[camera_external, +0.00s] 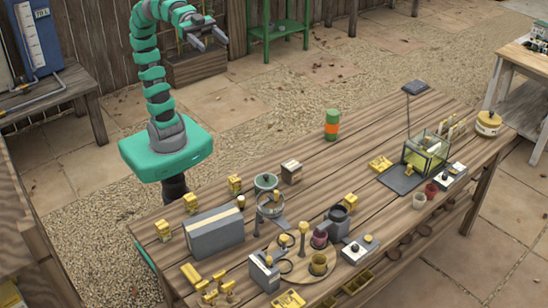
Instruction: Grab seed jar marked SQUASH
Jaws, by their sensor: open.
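My gripper (209,39) is raised at the top left, high above and away from the wooden table (360,150). Its two fingers are apart with nothing between them. No label reading SQUASH can be read at this size, so I cannot tell which item is that seed jar. Small yellow items stand near the table's left end, one beside the grey box (163,230), one behind it (190,203) and one farther back (235,184). A green and orange cylinder (332,125) stands upright alone near the back edge.
A grey box (214,232) stands at the left. A round wooden tray (300,268) and several cups and devices crowd the front middle. A glass case (426,153) and a yellow round container (489,123) are at the right. The table's middle has bare planks.

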